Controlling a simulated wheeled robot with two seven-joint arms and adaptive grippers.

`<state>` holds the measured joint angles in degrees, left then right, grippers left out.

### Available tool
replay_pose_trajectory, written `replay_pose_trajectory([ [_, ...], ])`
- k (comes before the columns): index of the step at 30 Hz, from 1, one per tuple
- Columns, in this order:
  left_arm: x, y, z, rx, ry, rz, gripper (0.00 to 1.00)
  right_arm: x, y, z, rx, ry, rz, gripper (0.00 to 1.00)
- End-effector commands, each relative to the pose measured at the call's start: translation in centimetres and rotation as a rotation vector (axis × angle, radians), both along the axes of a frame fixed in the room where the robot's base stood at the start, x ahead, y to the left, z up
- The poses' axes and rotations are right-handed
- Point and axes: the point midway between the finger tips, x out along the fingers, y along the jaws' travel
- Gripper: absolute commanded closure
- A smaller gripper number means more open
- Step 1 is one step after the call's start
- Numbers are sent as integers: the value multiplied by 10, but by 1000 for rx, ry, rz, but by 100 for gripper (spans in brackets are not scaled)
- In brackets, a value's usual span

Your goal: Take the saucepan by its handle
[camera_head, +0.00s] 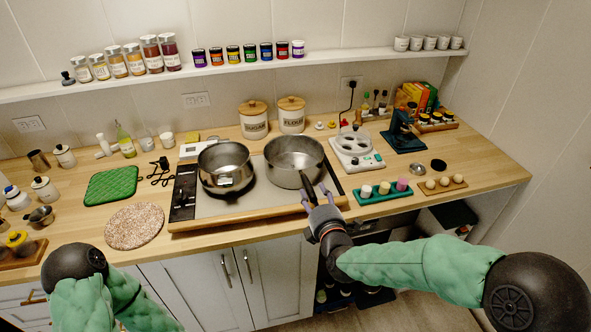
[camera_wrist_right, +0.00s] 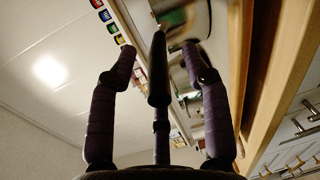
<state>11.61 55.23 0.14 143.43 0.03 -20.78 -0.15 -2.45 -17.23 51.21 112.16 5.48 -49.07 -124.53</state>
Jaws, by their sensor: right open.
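The steel saucepan (camera_head: 294,158) stands on the right side of the cooktop. Its dark handle (camera_head: 307,188) points toward me, and it also shows in the right wrist view (camera_wrist_right: 158,70). My right gripper (camera_head: 316,194) is open at the handle, with purple fingers on either side of it. In the right wrist view the handle runs between the spread fingers of the gripper (camera_wrist_right: 160,58), with visible gaps on both sides. I cannot tell whether any finger touches it. My left arm shows at the lower left, but its gripper is out of view.
A second steel pot (camera_head: 225,168) stands left of the saucepan on the cooktop (camera_head: 250,205). A green tray with cups (camera_head: 378,195) lies right of the gripper. A white appliance (camera_head: 355,150) stands behind that tray. The counter's front edge runs below the gripper.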

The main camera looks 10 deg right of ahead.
Motion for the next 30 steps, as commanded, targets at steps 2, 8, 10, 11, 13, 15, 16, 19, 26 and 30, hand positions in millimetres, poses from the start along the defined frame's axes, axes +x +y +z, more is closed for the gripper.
replay_pose_trajectory([
  [2, 0, 0, -4, 0, 0, 0, 60, 8, 2, -1, 0, -1, 0, 51],
  [8, 0, 0, -14, 0, 0, 0, 60, 36, 7, -4, 1, 1, 1, 51],
  [10, 0, 0, -16, 0, 0, 0, 60, 43, 6, -4, 2, 1, 0, 51],
  [11, 0, 0, -17, 0, 0, 0, 60, 45, 6, -4, 2, 1, 0, 51],
  [13, 0, 0, -17, 0, 0, 0, 60, 49, 6, -4, 2, 2, -1, 51],
  [15, 0, 0, -17, 0, 0, 0, 60, 50, 6, -4, 2, 2, -1, 51],
  [16, 0, 0, -17, 0, 0, 0, 60, 50, 6, -3, 2, 2, -1, 51],
  [19, 0, 0, -16, 0, 0, 0, 60, 50, 6, -3, 2, 1, 0, 51],
  [26, 0, 0, -16, 0, 0, 0, 60, 50, 6, -3, 2, 2, -1, 100],
  [30, 0, 0, -16, 0, 0, 0, 60, 51, 5, 2, 1, -11, -3, 100],
])
